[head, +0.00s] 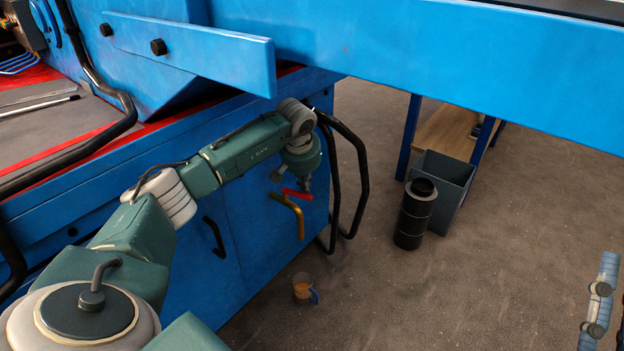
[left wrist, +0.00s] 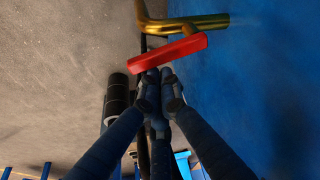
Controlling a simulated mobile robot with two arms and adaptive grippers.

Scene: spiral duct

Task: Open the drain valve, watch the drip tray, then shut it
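The drain valve has a red lever handle (head: 297,195) on a brass pipe (head: 298,216) that bends downward from the blue machine's side. In the left wrist view the red handle (left wrist: 168,53) lies across, just beyond my fingertips, with the brass pipe (left wrist: 185,24) behind it. My left gripper (head: 306,185) is beside the handle; in the left wrist view its fingertips (left wrist: 158,76) are drawn together with nothing visible between them. I cannot tell whether they touch the handle. My right gripper (head: 598,300) shows only partly at the right edge. I make out no clear drip tray.
A small cup (head: 301,289) with brownish contents and a blue handle stands on the floor below the valve. Black hoses (head: 357,180) loop beside the machine. A black cylinder (head: 414,215) and grey bin (head: 447,180) stand to the right. The floor between is clear.

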